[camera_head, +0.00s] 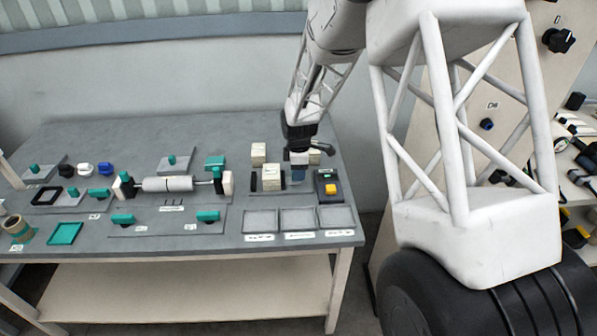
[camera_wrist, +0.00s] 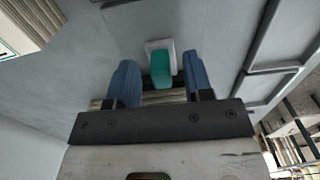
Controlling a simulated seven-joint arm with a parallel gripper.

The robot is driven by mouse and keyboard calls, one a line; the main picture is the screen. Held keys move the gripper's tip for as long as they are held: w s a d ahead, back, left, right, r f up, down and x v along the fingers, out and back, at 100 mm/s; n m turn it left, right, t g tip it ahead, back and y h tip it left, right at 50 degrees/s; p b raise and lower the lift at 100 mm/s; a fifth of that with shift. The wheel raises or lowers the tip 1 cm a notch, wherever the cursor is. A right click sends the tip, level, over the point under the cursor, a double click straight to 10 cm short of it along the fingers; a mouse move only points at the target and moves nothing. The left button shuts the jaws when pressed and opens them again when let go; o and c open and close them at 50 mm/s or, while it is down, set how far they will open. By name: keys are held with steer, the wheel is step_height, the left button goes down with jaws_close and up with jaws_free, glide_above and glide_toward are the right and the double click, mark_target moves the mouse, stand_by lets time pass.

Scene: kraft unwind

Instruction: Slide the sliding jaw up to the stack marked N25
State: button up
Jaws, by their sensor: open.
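My gripper (camera_head: 298,178) points down among cream stacks at the right part of the bench. In the wrist view its two blue fingers (camera_wrist: 158,63) are apart, one on each side of a teal block (camera_wrist: 161,78) with a white plate (camera_wrist: 154,45). This looks like the sliding jaw; I cannot tell whether the fingers touch it. Cream layered stacks stand at the back left (camera_head: 258,153), in front (camera_head: 272,178) and partly behind my gripper (camera_head: 314,156). One layered stack shows at the top left of the wrist view (camera_wrist: 28,20). No N25 mark is readable.
A dark box with a yellow button (camera_head: 330,188) stands right of my gripper. Several shallow grey trays (camera_head: 261,221) lie along the front edge. A roller (camera_head: 167,184) with teal-handled supports stands to the left. The bench (camera_head: 215,130) is clear at the back.

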mark_target(290, 180)
steer(key=shift+f, duration=0.4)
jaws_close()
steer(key=shift+a, duration=1.5)
jaws_free()
steer(key=shift+r, duration=0.1)
step_height(290, 180, up, 8)
